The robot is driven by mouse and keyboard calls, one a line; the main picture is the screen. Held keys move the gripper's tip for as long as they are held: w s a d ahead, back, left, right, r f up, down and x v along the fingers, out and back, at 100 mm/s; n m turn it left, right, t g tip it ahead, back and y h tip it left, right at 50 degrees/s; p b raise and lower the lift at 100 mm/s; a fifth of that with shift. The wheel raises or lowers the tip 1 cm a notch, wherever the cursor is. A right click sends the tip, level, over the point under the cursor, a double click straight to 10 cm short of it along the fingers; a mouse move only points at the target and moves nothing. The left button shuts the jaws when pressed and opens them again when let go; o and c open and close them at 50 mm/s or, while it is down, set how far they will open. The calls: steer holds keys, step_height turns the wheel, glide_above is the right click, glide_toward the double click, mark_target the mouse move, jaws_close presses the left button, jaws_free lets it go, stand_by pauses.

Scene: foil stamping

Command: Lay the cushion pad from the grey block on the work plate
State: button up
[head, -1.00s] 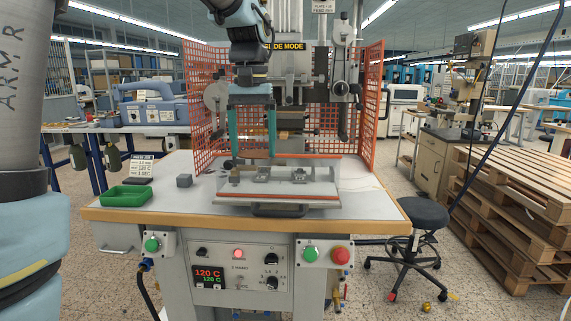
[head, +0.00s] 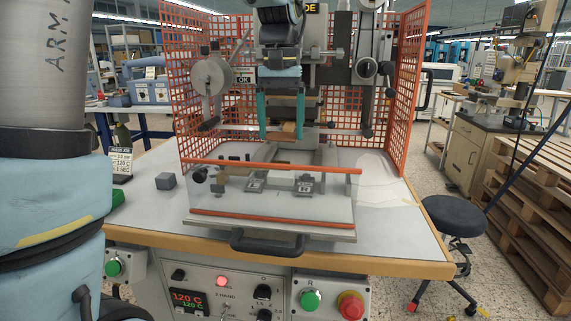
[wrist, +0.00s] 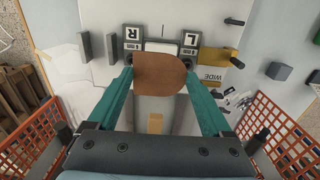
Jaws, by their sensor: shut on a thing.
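My gripper (wrist: 158,86) is shut on a brown flat pad with a rounded end, which looks like the cushion pad (wrist: 160,70). In the wrist view the pad spans the gap between the two teal fingertips. In the head view my gripper (head: 281,137) hangs in front of the press, above and behind the fixture. The pad cannot be told clearly there. The grey block (head: 165,181) stands left of the fixture with a bare top; it also shows in the wrist view (wrist: 278,71). The white work plate (wrist: 161,47) is partly hidden by the pad.
A clear guard with orange edges (head: 272,215) stands along the fixture's front. Blocks marked R (wrist: 132,33) and L (wrist: 190,38) flank the plate. Orange mesh screens (head: 411,95) close in the sides. The white table right of the fixture (head: 385,185) is mostly clear.

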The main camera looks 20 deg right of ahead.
mark_target(281, 136)
step_height(281, 136, down, 8)
steer(key=shift+f+p, duration=0.15)
steer(key=shift+p, duration=0.6)
steer(key=shift+f, duration=0.2)
steer(key=o, duration=1.2)
steer(key=shift+r, duration=0.15)
step_height(281, 136, up, 12)
steer(key=shift+a+r+b, duration=0.1)
steer(key=shift+b, duration=0.8)
